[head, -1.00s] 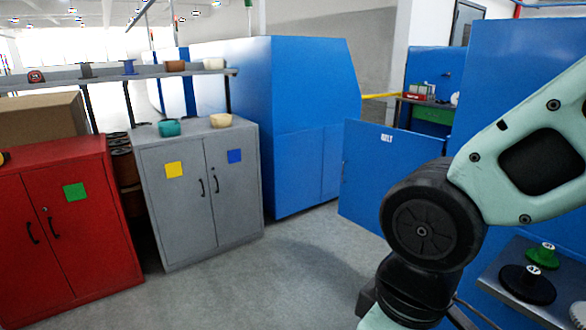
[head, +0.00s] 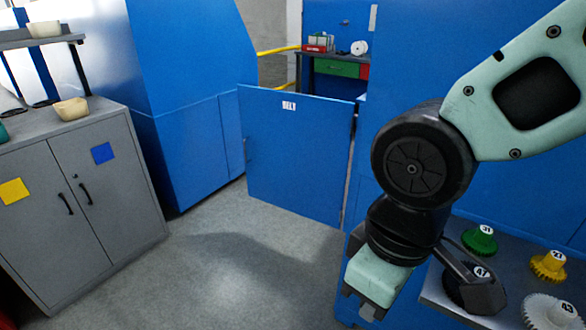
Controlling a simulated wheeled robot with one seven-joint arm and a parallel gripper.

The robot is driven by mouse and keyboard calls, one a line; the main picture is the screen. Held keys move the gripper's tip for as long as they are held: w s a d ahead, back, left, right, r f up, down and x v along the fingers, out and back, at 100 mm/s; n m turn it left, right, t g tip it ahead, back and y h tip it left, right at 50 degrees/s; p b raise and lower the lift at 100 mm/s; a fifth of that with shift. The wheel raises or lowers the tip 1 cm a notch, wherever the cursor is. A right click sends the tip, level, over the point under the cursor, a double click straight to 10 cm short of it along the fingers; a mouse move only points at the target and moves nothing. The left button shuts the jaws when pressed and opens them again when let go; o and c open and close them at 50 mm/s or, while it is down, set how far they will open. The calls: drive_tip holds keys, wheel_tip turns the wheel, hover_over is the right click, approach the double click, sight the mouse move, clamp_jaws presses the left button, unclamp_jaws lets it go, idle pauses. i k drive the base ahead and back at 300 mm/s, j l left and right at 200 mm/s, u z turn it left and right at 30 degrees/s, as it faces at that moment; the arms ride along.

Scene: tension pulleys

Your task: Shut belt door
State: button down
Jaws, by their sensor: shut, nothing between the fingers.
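The belt door (head: 295,160) is a blue panel with a white "BELT" label and a small dark handle near its left edge. It stands swung out from the blue cabinet (head: 385,75) on the right, hinged along its right edge, with a gap showing behind it.
A shelf (head: 437,287) with green, yellow, black and white pulleys stands close at the lower right. A grey cabinet (head: 95,190) stands at the left and a large blue machine (head: 190,90) behind. The floor (head: 235,270) before the door is clear.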

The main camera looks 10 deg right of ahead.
sight(297, 145)
drive_tip(key=i+j, duration=0.2)
drive_tip(key=j, duration=0.15)
drive_tip(key=i+j, duration=0.2)
drive_tip(key=j, duration=0.2)
drive_tip(key=i+j+z, duration=0.1)
drive_tip(key=j, duration=0.25)
drive_tip(key=i+j, duration=0.45)
drive_tip(key=j, duration=0.3)
drive_tip(key=i+j, duration=0.15)
drive_tip(key=j, duration=0.2)
drive_tip(key=i+z, duration=0.2)
drive_tip(key=i, duration=1.35)
